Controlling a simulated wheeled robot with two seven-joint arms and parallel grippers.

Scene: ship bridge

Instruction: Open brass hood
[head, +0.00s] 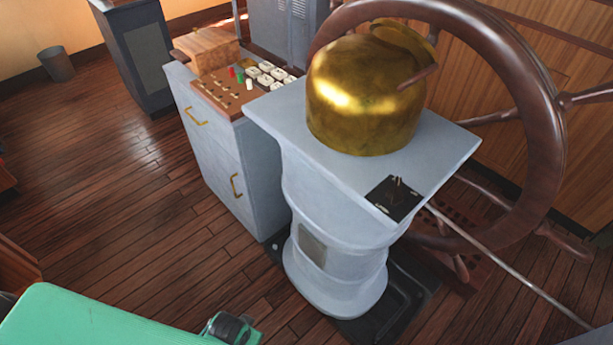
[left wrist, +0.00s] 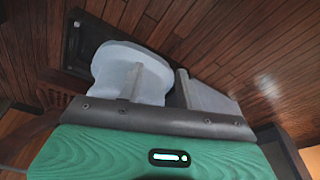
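The brass hood (head: 350,105) is a shiny gold dome on the flat top of a pale grey pedestal (head: 335,215). A curved brass rim stands at its back right, and a short brown handle-like piece (head: 418,76) shows at its right side. The hood's far side is hidden, so I cannot tell whether it is closed. In the left wrist view, two grey fingers of my left gripper (left wrist: 160,68) stand apart with nothing between them. The pedestal also shows there beyond the fingers, and the hood does not. My right gripper is in neither view.
A large wooden ship's wheel (head: 548,150) stands close behind and right of the hood. A grey cabinet (head: 212,140) with a control panel (head: 235,92) adjoins the pedestal's left. A black plate (head: 394,198) lies on the pedestal top. Plank floor (head: 110,190) is open at left.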

